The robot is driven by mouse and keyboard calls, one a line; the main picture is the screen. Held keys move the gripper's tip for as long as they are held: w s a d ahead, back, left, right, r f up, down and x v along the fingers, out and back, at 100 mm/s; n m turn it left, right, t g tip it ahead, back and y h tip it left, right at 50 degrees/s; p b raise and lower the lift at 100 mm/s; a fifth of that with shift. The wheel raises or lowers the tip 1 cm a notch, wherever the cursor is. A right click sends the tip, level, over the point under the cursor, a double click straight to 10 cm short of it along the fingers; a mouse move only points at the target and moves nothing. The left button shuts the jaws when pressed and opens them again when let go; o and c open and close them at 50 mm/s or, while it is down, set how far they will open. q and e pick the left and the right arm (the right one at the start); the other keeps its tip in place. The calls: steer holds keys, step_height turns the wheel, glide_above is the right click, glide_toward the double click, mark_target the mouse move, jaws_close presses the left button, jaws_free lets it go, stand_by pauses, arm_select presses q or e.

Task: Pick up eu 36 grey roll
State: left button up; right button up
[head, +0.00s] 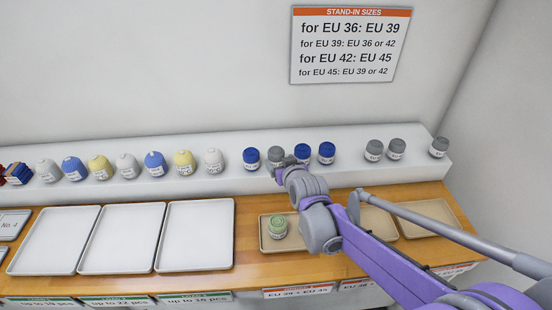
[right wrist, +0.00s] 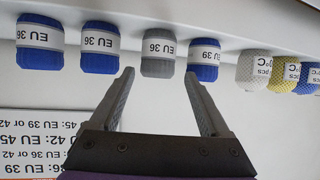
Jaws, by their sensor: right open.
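The grey roll labelled EU 36 (right wrist: 158,62) stands on the white shelf and shows upside down in the right wrist view. In the head view it is the grey roll (head: 275,152) between blue rolls, partly hidden by my right gripper (head: 284,165). In the right wrist view my right gripper (right wrist: 159,76) is open and empty. Its fingertips point at the grey roll, one toward each side of it. I cannot tell how much gap is left. My left gripper is not in view.
Beside the grey roll stand a blue EU 39 roll (right wrist: 204,62) and a blue EU 36 roll (right wrist: 100,50). More grey rolls (head: 374,150) stand farther right. A green-topped roll (head: 278,228) sits in a tan tray (head: 266,245). White trays (head: 195,235) are empty.

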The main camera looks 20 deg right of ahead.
mark_target(278, 159)
steer(key=shift+x, duration=3.55)
steer(key=shift+s+d+f, duration=0.1)
steer(key=shift+s+d, duration=0.05)
steer(key=c, duration=1.1)
steer(key=shift+c, duration=0.2)
